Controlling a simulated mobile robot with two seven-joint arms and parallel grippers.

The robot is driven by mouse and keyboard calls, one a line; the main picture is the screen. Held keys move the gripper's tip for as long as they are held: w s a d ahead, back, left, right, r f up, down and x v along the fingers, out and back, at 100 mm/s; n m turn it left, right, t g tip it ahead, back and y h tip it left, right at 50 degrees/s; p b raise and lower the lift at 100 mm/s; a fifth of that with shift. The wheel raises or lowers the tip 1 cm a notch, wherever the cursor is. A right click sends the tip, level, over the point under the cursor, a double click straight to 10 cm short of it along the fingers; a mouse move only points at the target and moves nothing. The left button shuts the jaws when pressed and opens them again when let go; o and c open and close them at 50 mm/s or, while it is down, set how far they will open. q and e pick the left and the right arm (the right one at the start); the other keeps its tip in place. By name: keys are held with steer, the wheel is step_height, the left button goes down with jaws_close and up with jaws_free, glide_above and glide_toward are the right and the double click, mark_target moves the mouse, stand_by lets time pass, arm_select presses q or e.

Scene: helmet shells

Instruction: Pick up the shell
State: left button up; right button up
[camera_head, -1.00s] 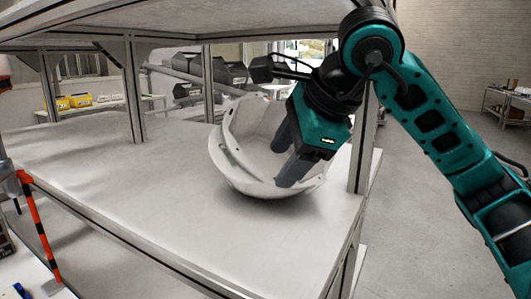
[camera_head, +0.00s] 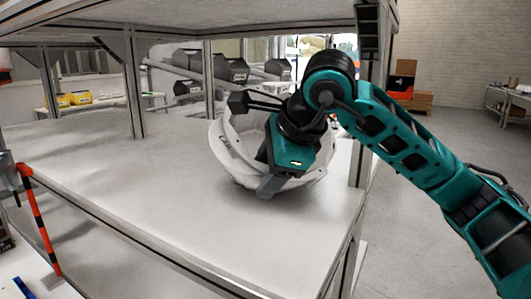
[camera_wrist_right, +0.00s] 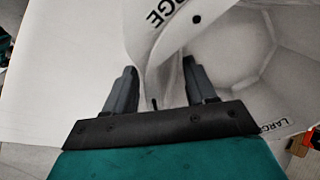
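The white helmet shell (camera_head: 230,150) rests on the shelf surface with its hollow side turned up and toward the right. My right gripper (camera_head: 268,190) reaches down over its near rim; one finger shows in front of the shell, and the other is hidden in the head view. In the right wrist view, the two fingers of the gripper (camera_wrist_right: 160,75) stand apart, with the shell's rim wall (camera_wrist_right: 162,65) between them. Gaps show beside the wall, so the gripper is open around the rim. "LARGE" is printed on the shell.
The white shelf (camera_head: 120,185) is clear to the left of the shell. A metal upright (camera_head: 361,150) stands close at the right, beside my right arm, and an upper shelf (camera_head: 180,17) hangs above. An orange-black striped post (camera_head: 40,225) stands at the left.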

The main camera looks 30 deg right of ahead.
jaws_close()
stand_by(0.3)
stand_by(0.4)
